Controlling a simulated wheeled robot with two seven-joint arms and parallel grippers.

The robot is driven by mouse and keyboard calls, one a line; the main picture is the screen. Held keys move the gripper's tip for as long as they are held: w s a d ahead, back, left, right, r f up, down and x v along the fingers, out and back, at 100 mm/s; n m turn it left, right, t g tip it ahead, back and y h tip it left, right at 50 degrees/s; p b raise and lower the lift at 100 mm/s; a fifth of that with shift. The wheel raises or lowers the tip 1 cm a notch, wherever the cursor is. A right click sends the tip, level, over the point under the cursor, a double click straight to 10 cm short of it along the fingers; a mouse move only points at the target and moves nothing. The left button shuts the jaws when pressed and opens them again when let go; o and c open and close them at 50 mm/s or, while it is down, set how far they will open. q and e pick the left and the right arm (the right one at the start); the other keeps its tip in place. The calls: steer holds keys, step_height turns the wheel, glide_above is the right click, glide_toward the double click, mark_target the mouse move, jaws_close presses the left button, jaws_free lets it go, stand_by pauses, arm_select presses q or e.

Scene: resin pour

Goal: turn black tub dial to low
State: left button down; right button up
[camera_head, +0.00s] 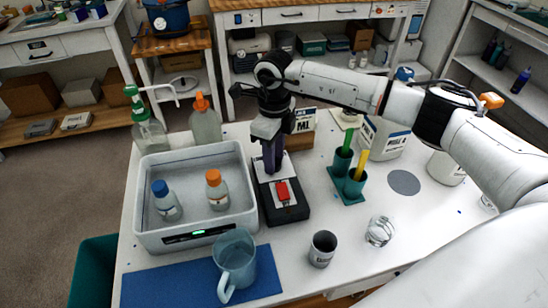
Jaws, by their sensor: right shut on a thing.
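My right gripper (271,142) points down over the back of a black unit (288,214) on the white table. It is shut on a dark upright piece (272,158); the arm and gripper body cover the upper part. The black unit has a pale plate and a red piece (283,192) on top. A white tub (195,228) stands left of it, with a small green-lit panel on its front. A blue-capped bottle (167,205) and an orange-capped bottle (217,194) are inside the tub. I cannot make out a dial or its setting. My left gripper is out of view.
A clear jug (236,262) stands on a blue mat (160,287) in front of the tub. A grey cup (322,248), a glass (380,231) and a green holder (350,187) stand to the right. Two pump or spray bottles stand behind the tub.

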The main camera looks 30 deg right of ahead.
steer(key=n+b, duration=0.3)
steer(key=n, duration=0.2)
steer(key=n+b, duration=0.1)
steer(key=n, duration=0.2)
steer(key=shift+n, duration=0.4)
steer(key=shift+b, duration=0.3)
steer(key=shift+r, duration=0.1)
steer(key=o, duration=1.1)
steer(key=shift+c, duration=0.2)
